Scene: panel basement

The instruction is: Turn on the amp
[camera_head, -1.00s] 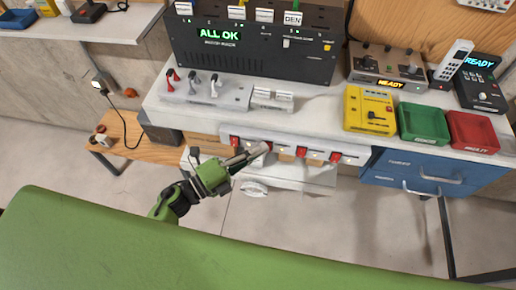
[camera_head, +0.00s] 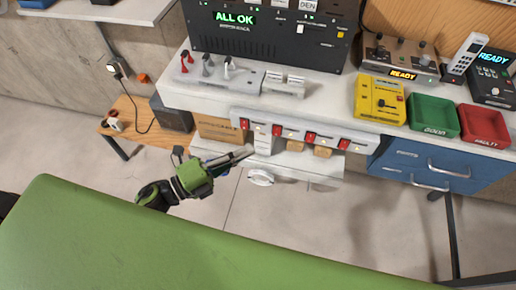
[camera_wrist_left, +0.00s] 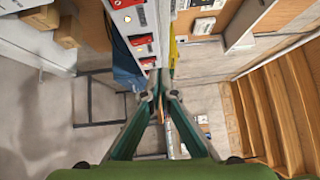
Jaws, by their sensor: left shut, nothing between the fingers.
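A row of red rocker switches (camera_head: 278,131) runs along a white strip (camera_head: 360,147) on the front of the workbench. My left gripper (camera_head: 249,151) is shut and empty, just in front of and below this strip, apart from the switches. In the left wrist view its fingertips (camera_wrist_left: 158,88) meet, with red switches (camera_wrist_left: 140,40) up and to their left. No label clearly names the amp. A silver box with knobs and an amber READY display (camera_head: 400,66) stands on the bench and may be it. My right gripper is out of view.
A black panel reading ALL OK (camera_head: 265,42) stands on the bench (camera_head: 330,95). A yellow meter (camera_head: 380,103), a green tray (camera_head: 455,131) and a red tray (camera_head: 507,144) sit at right. A low shelf (camera_head: 310,172) lies under the strip. A green surface (camera_head: 110,235) fills the foreground.

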